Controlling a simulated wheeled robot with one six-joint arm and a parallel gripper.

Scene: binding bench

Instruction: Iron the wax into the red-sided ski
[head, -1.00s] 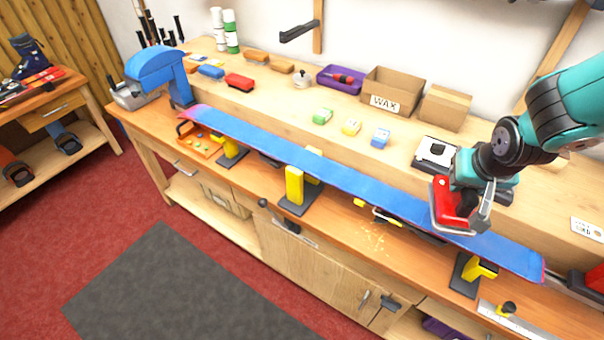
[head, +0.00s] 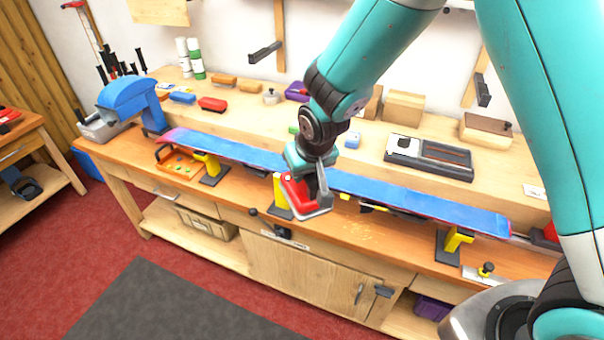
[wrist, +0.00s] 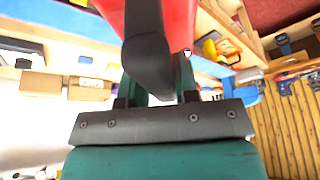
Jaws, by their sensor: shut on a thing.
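The ski (head: 400,199) lies base up along the bench, its base blue with red-purple edges. It rests on yellow and black supports. My gripper (head: 318,182) is shut on the black handle of the red iron (head: 294,192), over the ski's middle. The iron's metal plate reaches past the ski's near edge in the head view; I cannot tell whether it touches the base. In the wrist view the iron (wrist: 181,22) and its dark handle fill the space between the fingers, and part of the blue ski (wrist: 60,18) shows. The iron and my arm hide the ski's middle.
A blue lamp-like device (head: 132,98) stands near the ski's left end. An orange tray (head: 180,164) sits below it. The black iron stand (head: 430,158) and a cardboard box (head: 403,107) are behind the ski. Pale shavings (head: 358,231) lie on the bench in front.

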